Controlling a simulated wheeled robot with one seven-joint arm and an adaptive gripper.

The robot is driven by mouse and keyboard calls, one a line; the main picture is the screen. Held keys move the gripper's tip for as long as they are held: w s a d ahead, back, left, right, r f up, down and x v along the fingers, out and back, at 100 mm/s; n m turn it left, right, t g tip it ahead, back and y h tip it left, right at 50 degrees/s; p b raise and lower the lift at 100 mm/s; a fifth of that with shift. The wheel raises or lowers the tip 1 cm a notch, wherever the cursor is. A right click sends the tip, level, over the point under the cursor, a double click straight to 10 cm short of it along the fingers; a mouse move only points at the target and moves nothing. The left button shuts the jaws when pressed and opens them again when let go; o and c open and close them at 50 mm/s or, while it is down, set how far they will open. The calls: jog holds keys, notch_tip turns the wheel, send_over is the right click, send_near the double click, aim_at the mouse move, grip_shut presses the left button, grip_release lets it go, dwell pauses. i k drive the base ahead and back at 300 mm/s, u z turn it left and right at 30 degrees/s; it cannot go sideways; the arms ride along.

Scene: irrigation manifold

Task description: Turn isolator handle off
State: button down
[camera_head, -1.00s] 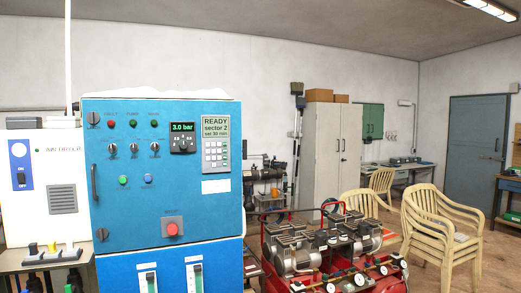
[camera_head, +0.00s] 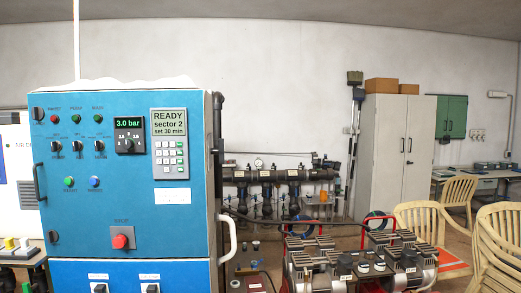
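A blue control cabinet (camera_head: 130,215) stands at the left and faces me. Two small black handles or switches, the left one (camera_head: 100,287) and the right one (camera_head: 150,287), sit under white labels on its lower panel, cut by the bottom edge. I cannot tell which part is the isolator handle, or its position. A display (camera_head: 129,123) reads 3.0 bar, and a grey panel (camera_head: 169,122) reads READY, sector 2, set 30 min. A red push button (camera_head: 121,241) is on the door. My gripper is not in view.
A pipe manifold (camera_head: 280,176) with a gauge runs along the back wall. A red-framed compressor (camera_head: 365,262) stands at the lower right, near yellow chairs (camera_head: 430,220). A grey locker (camera_head: 390,160) stands behind. A narrow floor gap lies between cabinet and compressor.

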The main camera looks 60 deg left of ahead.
aim_at(220, 151)
jog(key=i, duration=0.95)
jog(key=u, duration=3)
jog(key=k, duration=0.3)
jog(key=z, duration=0.4)
jog(key=i, duration=0.9)
jog(key=u, duration=0.3)
